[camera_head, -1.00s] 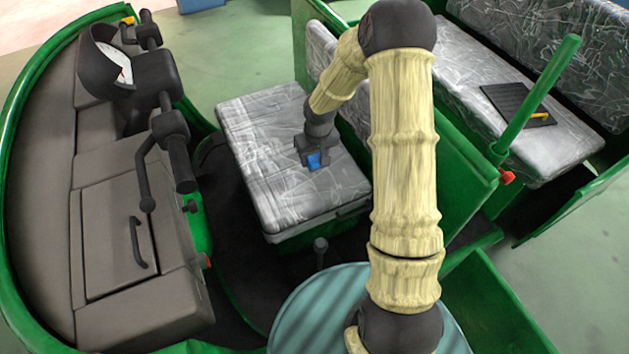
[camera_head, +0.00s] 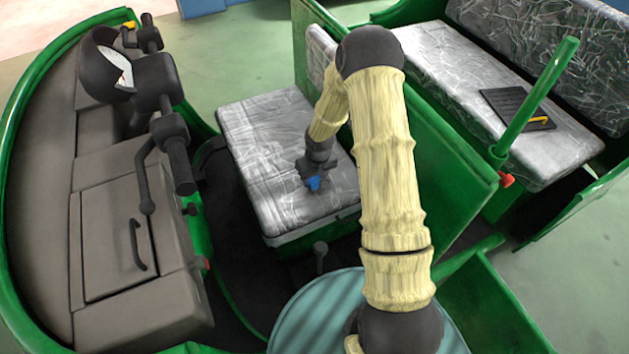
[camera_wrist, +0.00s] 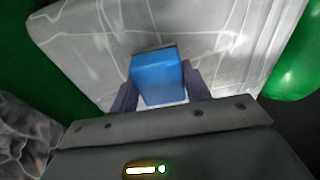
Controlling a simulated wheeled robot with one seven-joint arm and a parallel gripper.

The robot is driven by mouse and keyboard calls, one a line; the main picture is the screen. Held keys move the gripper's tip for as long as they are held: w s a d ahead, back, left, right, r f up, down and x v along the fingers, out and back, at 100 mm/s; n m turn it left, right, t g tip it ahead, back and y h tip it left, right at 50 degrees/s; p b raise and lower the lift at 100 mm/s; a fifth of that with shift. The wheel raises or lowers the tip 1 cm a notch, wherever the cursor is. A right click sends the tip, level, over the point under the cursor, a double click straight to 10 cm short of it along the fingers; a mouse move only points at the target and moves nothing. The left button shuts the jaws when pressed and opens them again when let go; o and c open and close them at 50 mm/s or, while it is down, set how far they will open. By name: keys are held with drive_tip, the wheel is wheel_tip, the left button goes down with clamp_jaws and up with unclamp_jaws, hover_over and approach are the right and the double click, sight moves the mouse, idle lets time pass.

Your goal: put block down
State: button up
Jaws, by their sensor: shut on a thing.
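A blue block (camera_wrist: 158,82) is between the two fingers of my gripper (camera_wrist: 160,90) in the wrist view. In the head view the block (camera_head: 314,183) shows as a small blue patch below my gripper (camera_head: 316,178). My gripper is shut on the block over the plastic-wrapped driver's seat (camera_head: 262,150), near its right side. The seat cushion also fills the background of the wrist view (camera_wrist: 85,50). I cannot tell whether the block touches the cushion.
A green partition (camera_head: 445,165) stands right of the seat. Behind it, a wrapped bench (camera_head: 450,75) carries a black tray (camera_head: 517,108) with a yellow item. Handlebars (camera_head: 170,120) and a dashboard are at left. The left part of the seat is clear.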

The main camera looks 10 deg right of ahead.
sight(317, 180)
drive_tip(key=shift+f, duration=1)
drive_tip(key=shift+f, duration=0.2)
drive_tip(key=o, duration=1)
drive_tip(key=shift+o, duration=0.2)
drive_tip(key=r, duration=0.4)
drive_tip(key=s+r, duration=0.1)
drive_tip(key=r, duration=0.7)
drive_tip(key=shift+s+d+p, duration=0.15)
drive_tip(key=shift+s+p, duration=0.15)
drive_tip(key=shift+p, duration=0.1)
drive_tip(key=shift+r, duration=0.15)
